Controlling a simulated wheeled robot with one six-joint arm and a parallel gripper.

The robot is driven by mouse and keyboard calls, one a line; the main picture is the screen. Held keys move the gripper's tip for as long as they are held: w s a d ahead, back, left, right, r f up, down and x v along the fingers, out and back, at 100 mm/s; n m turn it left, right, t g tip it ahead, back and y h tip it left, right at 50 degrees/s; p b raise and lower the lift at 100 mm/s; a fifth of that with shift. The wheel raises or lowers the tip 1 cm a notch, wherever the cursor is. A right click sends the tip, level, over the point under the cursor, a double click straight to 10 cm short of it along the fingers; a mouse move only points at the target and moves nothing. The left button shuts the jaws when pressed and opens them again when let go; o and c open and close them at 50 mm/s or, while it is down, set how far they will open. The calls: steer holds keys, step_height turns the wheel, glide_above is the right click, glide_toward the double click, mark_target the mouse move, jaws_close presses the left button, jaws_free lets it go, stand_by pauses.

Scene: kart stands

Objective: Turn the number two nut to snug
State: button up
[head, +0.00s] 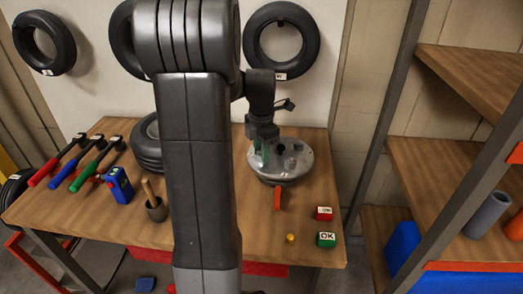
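A grey round wheel hub (285,172) sits on the wooden bench, right of my arm. Small upright pieces stand on its top face, with a dark opening in the middle. A green patch shows beside my gripper on the hub's left side. I cannot make out numbers, so I cannot tell which nut is number two. My gripper (263,146) points down over the hub's left part. Its fingertips are small and dark here, and I cannot tell whether they are open, shut or touching a nut.
An orange-red lever (277,198) sticks out in front of the hub. A green OK block (326,240), a red block (324,213) and a yellow piece (290,238) lie right. Shelving (455,165) is right.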

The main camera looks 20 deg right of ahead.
steer(key=shift+m, duration=0.4)
steer(key=m+p, duration=0.1)
steer(key=m, duration=0.1)
steer(key=shift+m, duration=0.4)
steer(key=m, duration=0.3)
steer(key=shift+m+p, duration=0.3)
steer(key=shift+m, duration=0.1)
steer(key=m+p, duration=0.1)
steer(key=m, duration=0.9)
steer(key=shift+m, duration=0.4)
steer(key=m, duration=0.3)
steer(key=shift+m, duration=0.3)
steer(key=m, duration=0.6)
steer(key=shift+m+p, duration=0.4)
steer(key=o, duration=1)
